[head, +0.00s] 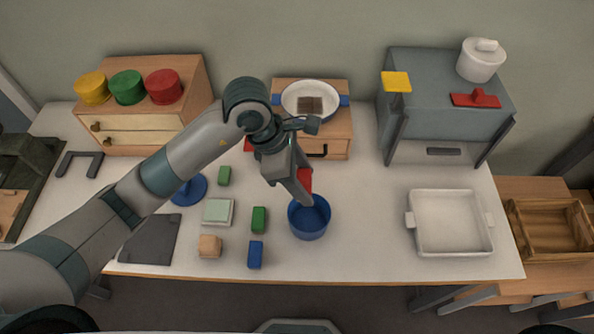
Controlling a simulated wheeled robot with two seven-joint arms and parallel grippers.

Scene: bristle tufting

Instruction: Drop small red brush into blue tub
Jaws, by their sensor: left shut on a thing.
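My left gripper (304,190) reaches in from the left and points down at the back edge of the blue tub. It is shut on a small red thing, the small red brush (305,179), of which only a part shows beside the fingers. The blue tub (309,222) stands upright on the table, open at the top. The gripper's tips overlap the tub's back rim in this view; I cannot tell how high above it they are. My right gripper is not in view.
Green blocks (259,220), a blue block (256,254) and a wooden block (210,246) lie left of the tub. A white tray (449,252) stands at the right. A drawer box (339,131) with a pan (310,88) is behind. The table between tub and tray is clear.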

